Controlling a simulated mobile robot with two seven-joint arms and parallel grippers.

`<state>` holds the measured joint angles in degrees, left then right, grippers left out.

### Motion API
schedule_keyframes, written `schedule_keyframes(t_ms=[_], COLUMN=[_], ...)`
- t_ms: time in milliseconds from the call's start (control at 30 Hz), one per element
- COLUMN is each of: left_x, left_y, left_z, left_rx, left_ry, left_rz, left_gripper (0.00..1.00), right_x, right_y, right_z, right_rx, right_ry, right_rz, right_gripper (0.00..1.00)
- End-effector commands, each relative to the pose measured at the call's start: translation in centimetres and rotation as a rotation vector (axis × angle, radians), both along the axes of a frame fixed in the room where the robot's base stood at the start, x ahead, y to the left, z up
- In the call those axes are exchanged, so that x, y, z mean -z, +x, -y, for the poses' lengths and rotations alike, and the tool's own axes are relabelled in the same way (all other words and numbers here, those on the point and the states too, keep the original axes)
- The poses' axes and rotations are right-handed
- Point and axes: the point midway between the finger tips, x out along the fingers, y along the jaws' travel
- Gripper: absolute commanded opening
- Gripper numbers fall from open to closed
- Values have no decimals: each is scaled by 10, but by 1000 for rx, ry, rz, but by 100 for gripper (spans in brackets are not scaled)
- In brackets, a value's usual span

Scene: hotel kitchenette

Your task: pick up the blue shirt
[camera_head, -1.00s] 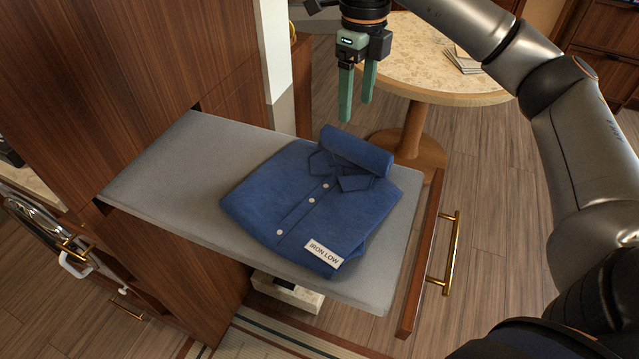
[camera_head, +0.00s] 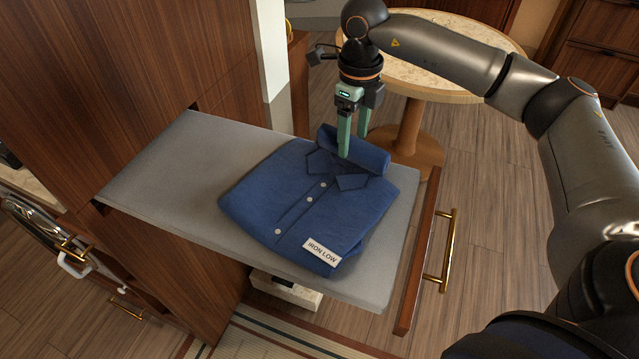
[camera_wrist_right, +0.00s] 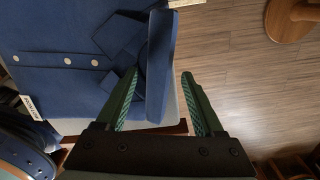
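The blue shirt (camera_head: 296,212) lies folded on the grey pull-out board (camera_head: 170,160), with its buttons and a white "IRON LOW" tag (camera_head: 322,252) facing up. Its rolled collar stands up at the far edge. My right gripper (camera_head: 353,152) points down at the collar with its two green fingers apart. In the right wrist view, the shirt collar (camera_wrist_right: 160,65) lies near the left finger, and the open gripper (camera_wrist_right: 158,78) has one finger on each side of the collar's outer edge. I cannot tell whether a finger touches the cloth. My left gripper is not in view.
The board's wooden front (camera_head: 418,255) has a brass handle (camera_head: 449,250). A round table (camera_head: 440,75) stands behind my right arm. A wooden cabinet (camera_head: 120,60) stands at the left. The wooden floor at the right is clear.

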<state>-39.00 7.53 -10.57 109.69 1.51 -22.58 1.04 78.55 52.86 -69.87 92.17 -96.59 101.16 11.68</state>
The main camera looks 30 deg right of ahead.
Motion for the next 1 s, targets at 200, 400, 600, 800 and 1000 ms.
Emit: schedule_keyframes(t_ms=[200,400,600,800,1000], left_x=[-1,-1,-1,-1,-1], left_y=[1,1,1,1,1], left_z=[0,0,0,0,0], left_rx=[0,0,-1,-1,-1], left_ry=[0,0,0,0,0], left_rz=[2,2,3,3,3], left_gripper=[62,62,62,62,62], right_x=[0,-1,-1,-1,-1], right_y=[0,0,0,0,0], right_z=[0,0,0,0,0], right_rx=[0,0,0,0,0], right_ry=[0,0,0,0,1], right_rz=[0,0,1,1,2], right_gripper=[43,21,0,0,0])
